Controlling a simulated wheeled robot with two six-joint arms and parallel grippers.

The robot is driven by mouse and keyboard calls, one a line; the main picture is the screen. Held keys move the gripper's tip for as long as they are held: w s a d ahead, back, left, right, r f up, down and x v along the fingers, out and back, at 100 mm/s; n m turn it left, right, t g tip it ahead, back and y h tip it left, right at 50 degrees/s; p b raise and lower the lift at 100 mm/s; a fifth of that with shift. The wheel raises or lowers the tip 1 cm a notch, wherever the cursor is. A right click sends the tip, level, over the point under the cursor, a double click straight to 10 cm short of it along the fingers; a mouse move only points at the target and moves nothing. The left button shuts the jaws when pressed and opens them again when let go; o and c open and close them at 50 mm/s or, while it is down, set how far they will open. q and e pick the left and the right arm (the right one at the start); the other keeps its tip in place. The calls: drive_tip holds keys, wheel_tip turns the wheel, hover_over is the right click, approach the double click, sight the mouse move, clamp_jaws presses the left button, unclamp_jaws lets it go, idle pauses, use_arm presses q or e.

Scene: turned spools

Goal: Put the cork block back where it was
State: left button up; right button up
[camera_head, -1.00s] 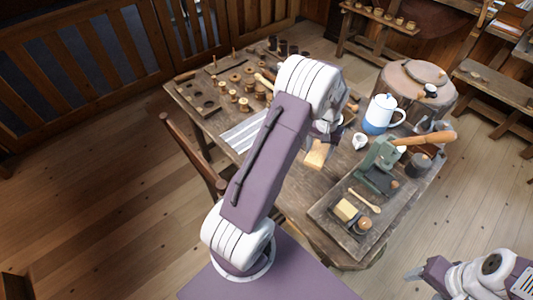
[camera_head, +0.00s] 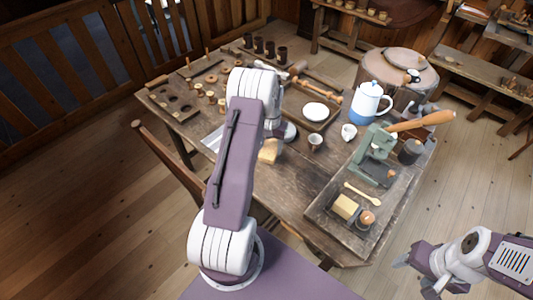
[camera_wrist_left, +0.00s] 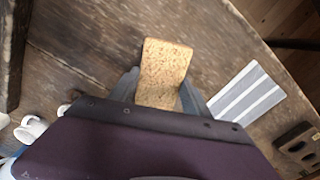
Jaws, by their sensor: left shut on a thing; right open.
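The cork block (camera_head: 269,150) is a tan, speckled block. My left gripper (camera_head: 281,137) is shut on it over the near left part of the table. In the left wrist view the cork block (camera_wrist_left: 164,72) sticks out between the two fingers of the left gripper (camera_wrist_left: 163,92), above dark worn wood. I cannot tell whether it touches the table. A white-and-grey striped cloth (camera_wrist_left: 246,94) lies beside it to the right in that view, apart from it. In the head view my arm hides most of the cloth (camera_head: 212,139). My right gripper (camera_head: 404,259) is open and empty, off the table's right side.
A small cup (camera_head: 315,141), white creamer (camera_head: 348,132) and blue-white pot (camera_head: 368,106) stand right of the block. Spools and a holed rack (camera_head: 174,104) stand at the back left.

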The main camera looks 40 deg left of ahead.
sight(266, 153)
use_arm(q)
drive_tip(key=shift+s+a+f, duration=0.2)
drive_tip(key=shift+a+f, duration=0.4)
drive_tip(key=shift+a, duration=0.2)
drive_tip(key=shift+d+f, duration=0.1)
drive_tip(key=shift+f, duration=1.95)
drive_tip(key=o, duration=1.5)
drive_tip(key=shift+c, duration=0.2)
wheel_tip(266, 153, up, 12)
drive_tip(key=shift+r, duration=0.2)
drive_tip(key=s+d+r+m+t, duration=0.1)
drive_tip(key=s+d+r+m, duration=0.2)
drive_tip(key=s+d, duration=1.4)
drive_tip(key=d, duration=0.3)
drive_tip(key=shift+d+r, duration=0.3)
drive_tip(key=shift+d, duration=0.05)
